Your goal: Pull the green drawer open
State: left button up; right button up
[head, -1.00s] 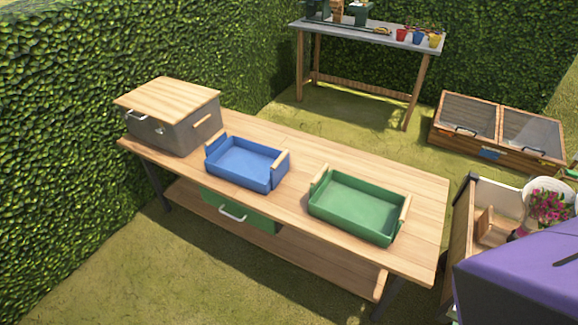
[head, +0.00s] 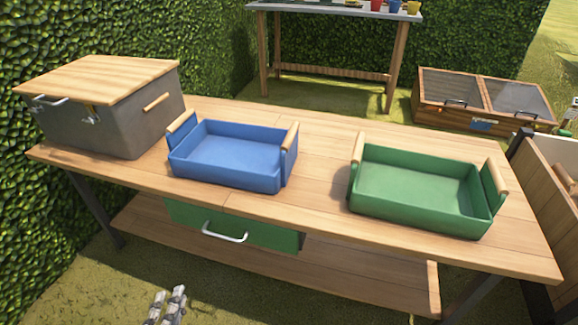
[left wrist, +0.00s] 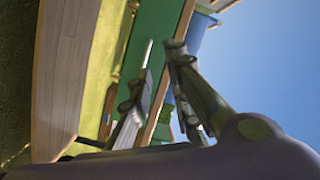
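The green drawer (head: 270,235) hangs under the tabletop of the wooden workbench and looks shut. Its silver bar handle (head: 225,232) is on the front. My left gripper (head: 166,296) shows at the bottom of the head view, in front of the bench and apart from the handle. In the left wrist view, the two fingers (left wrist: 160,62) are spread with a gap between them. The green drawer front (left wrist: 148,28) shows sideways beyond them. A pale bar, seemingly the handle, shows by the fingertips. My right gripper is not in view.
The bench top (head: 315,150) carries a grey box with a wooden lid (head: 120,115), a blue tray (head: 235,155) and a green tray (head: 420,190). A lower shelf (head: 350,275) runs below the drawer. A planter stands at the right edge. Grass lies in front.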

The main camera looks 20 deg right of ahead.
aim_at(220, 235)
pick_arm(q)
jog(key=w+d+f+m+h+b, duration=0.1)
jog(key=w+d+m+h+b, duration=0.1)
jog(key=w+d+m+b, duration=0.1)
jog(key=w+d+f+m+h+b, duration=0.1)
jog(key=w+d+m+h+b, duration=0.1)
jog(key=w+d+b, duration=0.3)
jog(key=w+d+f+m+h+b, duration=0.1)
jog(key=w+d+m+b, duration=0.3)
jog(key=w, duration=0.5)
jog(key=shift+d+h, duration=0.3)
jog(key=shift+h, duration=0.2)
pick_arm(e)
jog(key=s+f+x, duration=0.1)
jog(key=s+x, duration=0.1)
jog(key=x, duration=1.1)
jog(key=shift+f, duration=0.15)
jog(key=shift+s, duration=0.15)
pick_arm(q)
grip_shut()
